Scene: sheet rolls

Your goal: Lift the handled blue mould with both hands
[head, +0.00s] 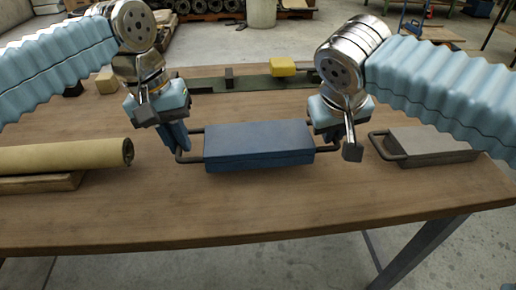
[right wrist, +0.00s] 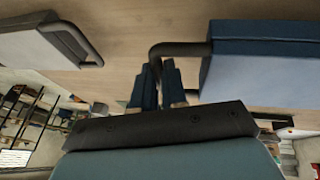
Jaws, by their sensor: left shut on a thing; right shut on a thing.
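The blue mould (head: 258,143) is a flat block with a dark bar handle at each end, in the middle of the wooden table in the head view. My left gripper (head: 180,148) is shut on its left handle (head: 188,160). My right gripper (head: 328,135) is shut on its right handle, partly hidden by the gripper in the head view. In the right wrist view, the right fingers (right wrist: 157,68) close on the dark handle (right wrist: 182,48) beside the mould (right wrist: 262,62). The mould looks about level; whether it touches the table is hard to tell.
A grey handled mould (head: 432,145) lies to the right, close to my right gripper. A tan sheet roll (head: 65,156) rests on a wooden support at the left. A yellow block (head: 283,67) sits on a green strip at the back. The table (head: 250,215) is clear in front.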

